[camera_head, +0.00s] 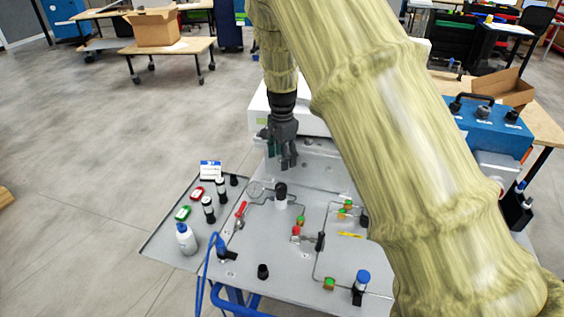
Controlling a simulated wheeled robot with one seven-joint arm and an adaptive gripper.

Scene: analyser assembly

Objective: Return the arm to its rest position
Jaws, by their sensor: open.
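My arm, in a yellowish cover, crosses the view from the lower right to the top. My gripper (284,164) points down over the back part of the grey analyser panel (165,240). Its fingers are open and nothing shows between them. It hangs in front of a white box (258,115) at the back of the panel. My arm hides the right part of the panel and part of the white box.
A blue case (490,130) stands at right. A cardboard box (153,27) sits on a far table. Open floor lies left.

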